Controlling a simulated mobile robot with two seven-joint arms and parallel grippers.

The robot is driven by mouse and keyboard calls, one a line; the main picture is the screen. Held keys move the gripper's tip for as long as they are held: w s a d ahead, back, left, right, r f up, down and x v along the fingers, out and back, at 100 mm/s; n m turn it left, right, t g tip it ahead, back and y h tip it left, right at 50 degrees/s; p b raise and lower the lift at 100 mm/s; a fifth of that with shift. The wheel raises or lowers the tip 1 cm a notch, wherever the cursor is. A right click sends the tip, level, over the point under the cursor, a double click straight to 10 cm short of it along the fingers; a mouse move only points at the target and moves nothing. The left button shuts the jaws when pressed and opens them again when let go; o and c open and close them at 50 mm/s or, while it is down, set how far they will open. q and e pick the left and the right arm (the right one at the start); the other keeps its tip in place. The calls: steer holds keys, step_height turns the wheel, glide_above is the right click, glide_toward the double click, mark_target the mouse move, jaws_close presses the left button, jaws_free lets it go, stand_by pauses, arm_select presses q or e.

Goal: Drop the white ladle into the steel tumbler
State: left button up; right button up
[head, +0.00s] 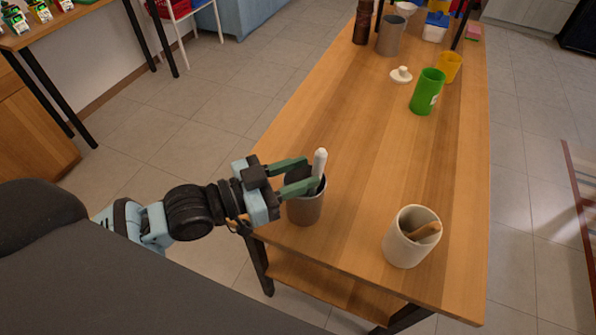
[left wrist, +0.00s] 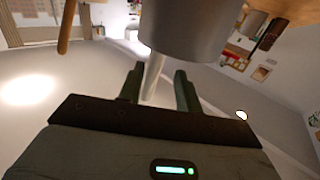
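The steel tumbler (head: 305,209) stands upright near the table's front left edge. The white ladle (head: 319,163) has its pale handle rising out of the tumbler's mouth. Its lower part is hidden inside. My left gripper (head: 302,177) is over the tumbler's rim, its two green fingers apart. In the left wrist view, the ladle's handle (left wrist: 153,76) lies in the gap between the fingers (left wrist: 159,90), nearer the left one, with space on the other side. The grey tumbler (left wrist: 190,28) shows just beyond the fingertips. My right gripper is not in view.
A cream crock (head: 405,250) with a wooden utensil (head: 427,231) stands to the right on the wooden table (head: 350,215). Farther back are a green cup (head: 424,98), a yellow cup (head: 450,66), a white lid (head: 400,76) and a grey canister (head: 390,37). The table's middle is clear.

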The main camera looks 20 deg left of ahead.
arm_select(q)
steer(key=shift+o, duration=0.6)
steer(key=v, duration=0.8)
steer(key=shift+b, duration=0.3)
steer(key=shift+d, duration=0.1)
